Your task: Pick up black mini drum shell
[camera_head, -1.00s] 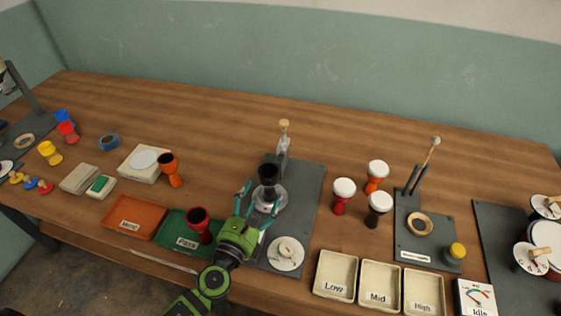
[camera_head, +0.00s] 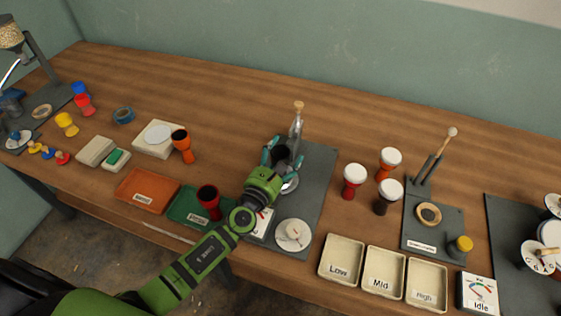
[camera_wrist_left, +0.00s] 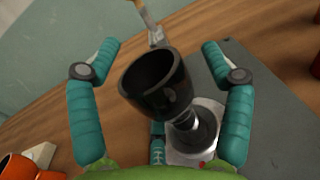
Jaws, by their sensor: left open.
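The black mini drum shell (camera_wrist_left: 158,84) is goblet-shaped with an open top. In the left wrist view it stands slightly tilted in the picture on a pale plate (camera_wrist_left: 208,113), between the two teal fingers. In the head view its dark rim (camera_head: 281,156) shows partly behind my left gripper (camera_head: 281,153). The left gripper is open, with a finger on each side of the shell. Gaps show between the shell and both fingers, so I see no contact. My right gripper does not show.
A grey base board (camera_head: 316,180) carries a lever post (camera_head: 297,128) just behind the shell. A red shell (camera_head: 209,197) stands in the green tray (camera_head: 182,207) to the left; an orange shell (camera_head: 182,141) is farther left. White-topped drums (camera_head: 354,176) stand to the right.

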